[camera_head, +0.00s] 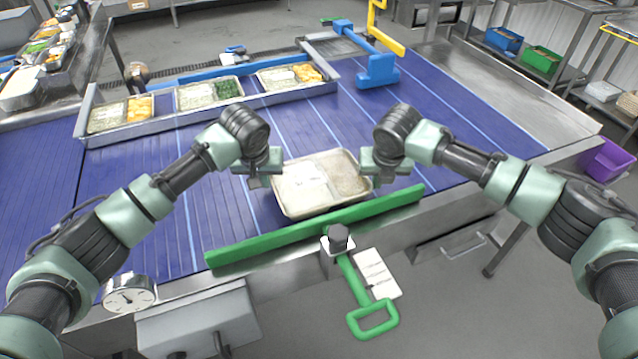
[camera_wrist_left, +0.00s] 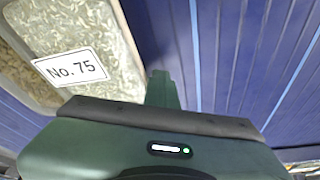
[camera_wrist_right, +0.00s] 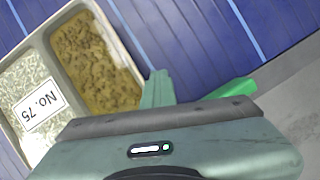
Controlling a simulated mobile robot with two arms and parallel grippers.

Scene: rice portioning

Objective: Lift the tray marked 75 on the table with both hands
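The tray marked No. 75 (camera_head: 288,200) is a pale two-compartment tray, with rice in one part and brown food in the other. It is at the near edge of the blue belt, just behind the green bar. Its label (camera_wrist_left: 70,67) reads clearly in the left wrist view and also shows in the right wrist view (camera_wrist_right: 40,105). My left gripper (camera_head: 274,168) is at its left edge and my right gripper (camera_head: 368,166) at its right edge. One finger shows beside the tray in each wrist view. Whether the fingers close on the rim is hidden.
A green bar (camera_head: 240,248) runs along the near belt edge, with a green handle (camera_head: 373,318) below it. Several filled trays stand in a metal rack (camera_head: 150,132) at the back left. A blue fixture (camera_head: 377,72) stands behind. The belt right of the tray is clear.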

